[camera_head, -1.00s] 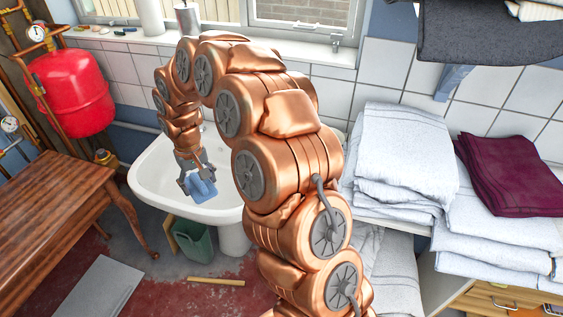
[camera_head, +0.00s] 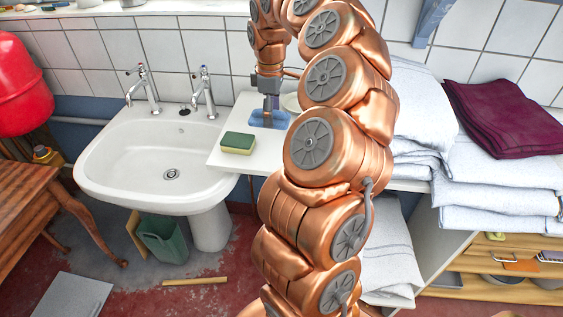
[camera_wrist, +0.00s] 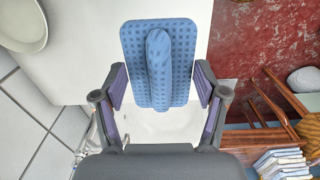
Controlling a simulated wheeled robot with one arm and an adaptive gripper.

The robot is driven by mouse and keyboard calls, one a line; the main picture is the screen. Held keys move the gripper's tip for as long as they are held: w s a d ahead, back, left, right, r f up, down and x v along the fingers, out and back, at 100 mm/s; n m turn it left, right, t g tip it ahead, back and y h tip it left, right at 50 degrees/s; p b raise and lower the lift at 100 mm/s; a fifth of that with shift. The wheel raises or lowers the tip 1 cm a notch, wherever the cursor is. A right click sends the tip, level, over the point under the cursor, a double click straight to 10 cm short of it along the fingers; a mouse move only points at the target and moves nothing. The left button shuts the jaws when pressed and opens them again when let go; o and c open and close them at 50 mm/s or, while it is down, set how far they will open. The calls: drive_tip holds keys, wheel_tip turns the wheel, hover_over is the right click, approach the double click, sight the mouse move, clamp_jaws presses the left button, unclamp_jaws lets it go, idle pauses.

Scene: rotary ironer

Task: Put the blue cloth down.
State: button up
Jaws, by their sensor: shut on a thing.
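The blue cloth (camera_head: 262,119) is at the white counter beside the basin, behind the sponge. It lies at or just over the counter top; I cannot tell if it touches. My gripper (camera_head: 270,104) points down and is shut on the cloth. In the wrist view the cloth (camera_wrist: 138,40) is a dotted blue rectangle with a raised fold along its middle, between the fingers of my gripper (camera_wrist: 160,78). My arm hides part of the counter to the right.
A green and yellow sponge (camera_head: 238,142) lies on the white counter (camera_head: 222,160), in front of the cloth. The basin (camera_head: 130,160) with two taps is to the left. A pale round dish (camera_wrist: 22,22) is close by. Folded white towels (camera_head: 425,110) are to the right.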

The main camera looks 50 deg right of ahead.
sight(284, 117)
drive_tip(key=shift+s+d+f, duration=0.2)
drive_tip(key=shift+s+d, duration=0.3)
drive_tip(key=shift+s, duration=0.05)
drive_tip(key=shift+s+d+f, duration=0.15)
drive_tip(key=shift+s+d, duration=0.35)
drive_tip(key=shift+s, duration=0.05)
drive_tip(key=shift+s+d+f, duration=0.1)
drive_tip(key=shift+s+f, duration=0.05)
drive_tip(key=shift+f+p, duration=0.8)
drive_tip(key=shift+f, duration=4)
drive_tip(key=shift+f, duration=0.1)
drive_tip(key=o, duration=1.1)
drive_tip(key=shift+o, duration=0.2)
